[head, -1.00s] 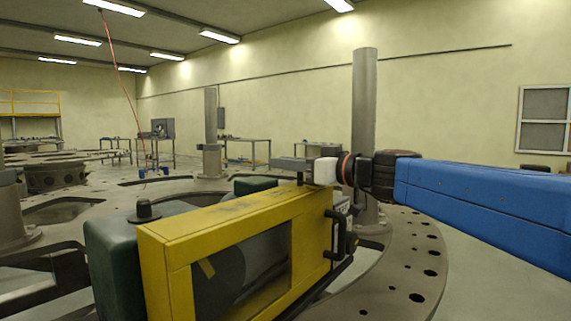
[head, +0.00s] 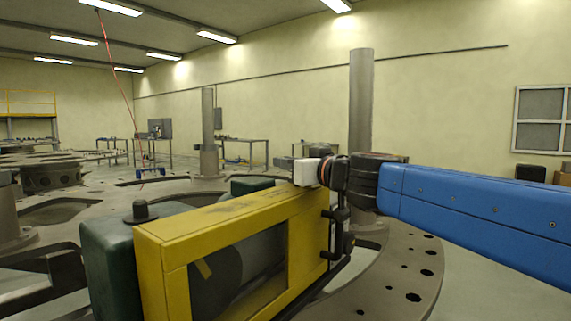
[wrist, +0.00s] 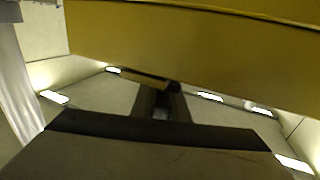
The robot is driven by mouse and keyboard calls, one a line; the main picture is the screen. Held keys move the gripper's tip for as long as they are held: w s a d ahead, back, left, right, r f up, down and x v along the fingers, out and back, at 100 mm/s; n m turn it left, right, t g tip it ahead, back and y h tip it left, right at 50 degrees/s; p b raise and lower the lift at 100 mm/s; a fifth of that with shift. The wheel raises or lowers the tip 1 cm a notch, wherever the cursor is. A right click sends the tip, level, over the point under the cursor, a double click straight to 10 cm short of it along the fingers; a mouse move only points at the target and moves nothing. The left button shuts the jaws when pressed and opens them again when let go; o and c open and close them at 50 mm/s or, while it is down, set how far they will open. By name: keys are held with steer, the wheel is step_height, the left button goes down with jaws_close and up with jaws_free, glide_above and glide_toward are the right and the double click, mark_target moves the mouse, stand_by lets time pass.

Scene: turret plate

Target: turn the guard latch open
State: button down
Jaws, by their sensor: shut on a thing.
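The yellow guard (head: 225,222) stands in the foreground of the head view and fills the top of the wrist view (wrist: 200,35). My gripper (wrist: 160,94) is at the lower edge of the guard in the wrist view, with its two dark fingers close together. It is shut on a small dark piece, which I take to be the guard latch (wrist: 143,77). Most of the latch is hidden by the fingers and the guard.
The round turret plate (head: 408,268) with holes spreads below, and a grey post (head: 360,100) rises behind my wrist. Work benches stand far back.

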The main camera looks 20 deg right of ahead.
steer(key=shift+d+f+m+h, duration=0.15)
steer(key=shift+m+h, duration=0.25)
steer(key=shift+h, duration=0.3)
steer(key=shift+d+f+m+h, duration=0.15)
steer(key=shift+m+h, duration=0.25)
steer(key=shift+h, duration=0.3)
steer(key=shift+w+d+r+m+t+h, duration=0.1)
steer(key=shift+r+m+t+h, duration=0.1)
steer(key=shift+m+h, duration=0.35)
steer(key=shift+d+r+m+t+h, duration=0.1)
steer(key=shift+r+m+t+h, duration=0.2)
steer(key=shift+h, duration=0.35)
steer(key=shift+d+f+m+g+h, duration=0.1)
steer(key=shift+d+m+g+h, duration=0.2)
steer(key=shift+m+h, duration=0.8)
steer(key=shift+d+f+m+g+h, duration=0.1)
steer(key=shift+d+m+g+h, duration=0.15)
steer(key=shift+m+h, duration=0.85)
steer(key=shift+d+g+h, duration=0.25)
steer(key=shift+h, duration=0.95)
steer(key=shift+s+d+m+h, duration=0.1)
steer(key=shift+s+m+h, duration=0.1)
steer(key=shift+m+h, duration=0.2)
steer(key=c, duration=1.7)
jaws_free()
steer(key=shift+s, duration=0.1)
